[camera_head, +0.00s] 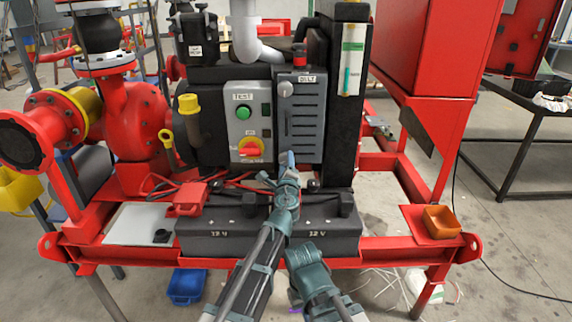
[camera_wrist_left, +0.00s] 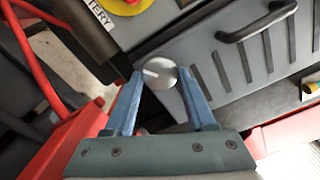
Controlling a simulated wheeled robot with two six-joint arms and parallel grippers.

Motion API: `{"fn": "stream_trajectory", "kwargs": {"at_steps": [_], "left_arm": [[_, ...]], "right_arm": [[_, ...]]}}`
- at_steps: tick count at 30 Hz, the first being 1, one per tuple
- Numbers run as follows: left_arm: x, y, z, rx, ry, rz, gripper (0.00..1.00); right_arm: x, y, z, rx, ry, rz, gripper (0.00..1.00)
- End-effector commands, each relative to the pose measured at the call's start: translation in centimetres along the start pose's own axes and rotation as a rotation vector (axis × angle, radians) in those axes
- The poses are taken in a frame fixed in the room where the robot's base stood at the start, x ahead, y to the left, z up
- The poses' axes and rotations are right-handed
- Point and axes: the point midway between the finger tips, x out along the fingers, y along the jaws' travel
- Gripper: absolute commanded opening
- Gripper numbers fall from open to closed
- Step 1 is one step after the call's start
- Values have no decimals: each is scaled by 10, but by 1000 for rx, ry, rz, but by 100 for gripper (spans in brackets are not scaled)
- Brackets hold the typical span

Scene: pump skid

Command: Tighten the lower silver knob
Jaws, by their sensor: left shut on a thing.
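The lower silver knob (camera_wrist_left: 158,73) is a round metal disc with a white mark, at the lower corner of the grey louvred panel (camera_wrist_left: 235,75) in the left wrist view. My left gripper (camera_wrist_left: 166,88) has its two blue fingers on either side of the knob, shut on it. In the head view, my left gripper (camera_head: 287,160) reaches the lower left corner of the same panel (camera_head: 300,130) and hides the lower knob there. Another silver knob (camera_head: 285,89) shows at the panel's upper left. My right gripper does not show.
Left of the panel is a grey control box with a green button (camera_head: 243,113) and a red-yellow switch (camera_head: 250,150). Black 12 V batteries (camera_head: 225,232) sit below. A dark handle (camera_wrist_left: 258,22) sticks out from the panel.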

Motion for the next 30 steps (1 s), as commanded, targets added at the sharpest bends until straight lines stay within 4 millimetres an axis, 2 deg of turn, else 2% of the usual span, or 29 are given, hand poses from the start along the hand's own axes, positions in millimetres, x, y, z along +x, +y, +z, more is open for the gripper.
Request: {"fn": "stream_trajectory", "kwargs": {"at_steps": [18, 30], "left_arm": [[-1, -1, 1, -576, 0, 0, 0], [-1, -2, 1, -836, 0, 0, 0]], "right_arm": [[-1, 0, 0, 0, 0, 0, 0], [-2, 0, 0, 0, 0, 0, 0]]}}
